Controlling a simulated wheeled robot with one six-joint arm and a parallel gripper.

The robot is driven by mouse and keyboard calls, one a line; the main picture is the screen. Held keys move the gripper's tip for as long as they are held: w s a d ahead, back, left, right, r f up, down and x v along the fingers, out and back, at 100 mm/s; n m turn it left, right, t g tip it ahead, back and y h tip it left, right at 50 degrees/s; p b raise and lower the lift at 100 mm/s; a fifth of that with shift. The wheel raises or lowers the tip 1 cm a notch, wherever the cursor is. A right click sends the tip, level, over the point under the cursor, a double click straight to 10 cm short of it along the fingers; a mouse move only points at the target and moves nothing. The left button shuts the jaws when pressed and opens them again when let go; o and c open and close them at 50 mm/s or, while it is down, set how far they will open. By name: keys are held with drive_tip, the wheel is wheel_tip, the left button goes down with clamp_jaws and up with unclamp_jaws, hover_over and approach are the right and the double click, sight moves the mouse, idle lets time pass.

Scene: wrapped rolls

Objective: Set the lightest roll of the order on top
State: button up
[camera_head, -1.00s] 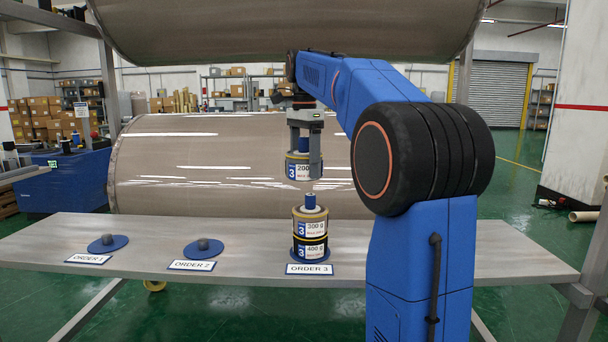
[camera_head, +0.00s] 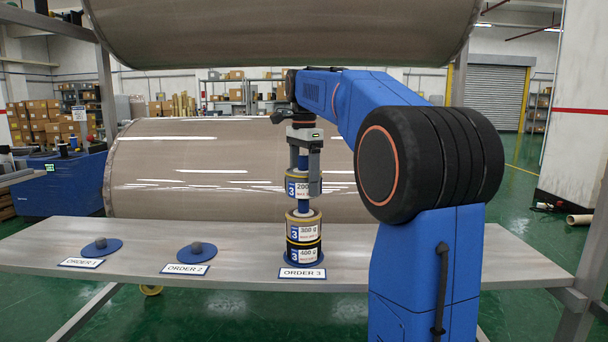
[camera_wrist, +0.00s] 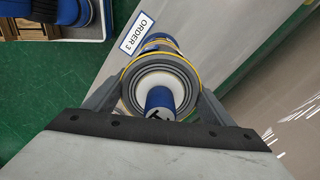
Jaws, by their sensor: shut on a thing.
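My gripper (camera_head: 304,186) is shut on the roll marked 200 and 3 (camera_head: 299,188), directly above the order 3 stack. In the wrist view the held roll (camera_wrist: 140,92) sits between the fingers, its blue core facing the camera. Below it, the 300 g roll (camera_head: 303,228) rests on the 400 g roll (camera_head: 304,253), which stands on the blue base (camera_head: 288,260) behind the ORDER 3 label (camera_head: 302,273). A blue core top sticks up from the 300 g roll. A small gap appears between it and the held roll's label; whether they touch is unclear.
On the grey table (camera_head: 400,260), the order 1 base (camera_head: 115,246) and order 2 base (camera_head: 211,253) hold only short grey pegs. A large wrapped roll (camera_head: 200,165) lies behind the table and another (camera_head: 280,30) hangs above.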

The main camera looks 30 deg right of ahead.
drive_tip(key=shift+f, duration=2.45)
drive_tip(key=o, duration=1.2)
drive_tip(key=shift+o, duration=0.2)
wheel_tip(320, 180, up, 17)
drive_tip(key=shift+r, duration=0.15)
